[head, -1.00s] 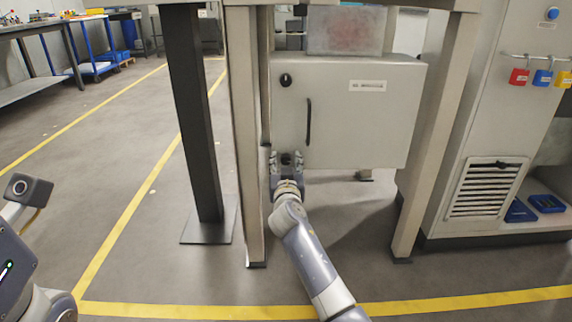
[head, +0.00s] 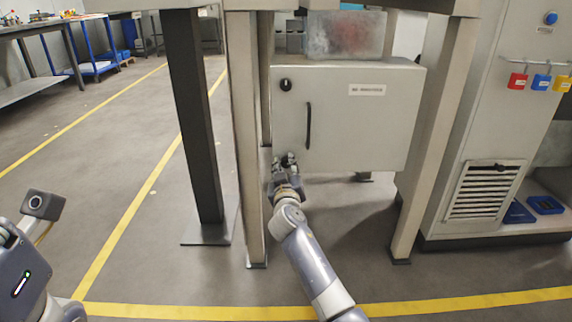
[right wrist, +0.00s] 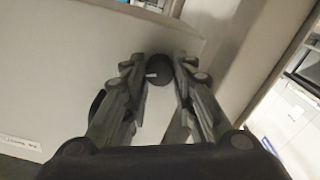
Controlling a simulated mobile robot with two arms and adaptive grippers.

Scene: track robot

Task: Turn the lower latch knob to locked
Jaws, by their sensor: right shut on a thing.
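The grey cabinet (head: 375,125) has an upper round black latch knob (head: 286,85) and a vertical black handle (head: 308,126) on its door. My right gripper (head: 285,160) is at the door's lower left corner, below the handle. In the right wrist view, the lower latch knob (right wrist: 159,70) is black and round with a short pale mark towards the left. The right gripper's fingertips (right wrist: 158,66) are shut on it from both sides. In the head view the gripper hides most of this knob. Only part of my left arm shows at lower left; its gripper is out of view.
A pale post (head: 246,150) stands close to the left of the cabinet, beside my right gripper. Another pale post (head: 437,130) stands to the right. A dark post (head: 190,120) is farther left. Open floor (head: 130,160) lies to the left.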

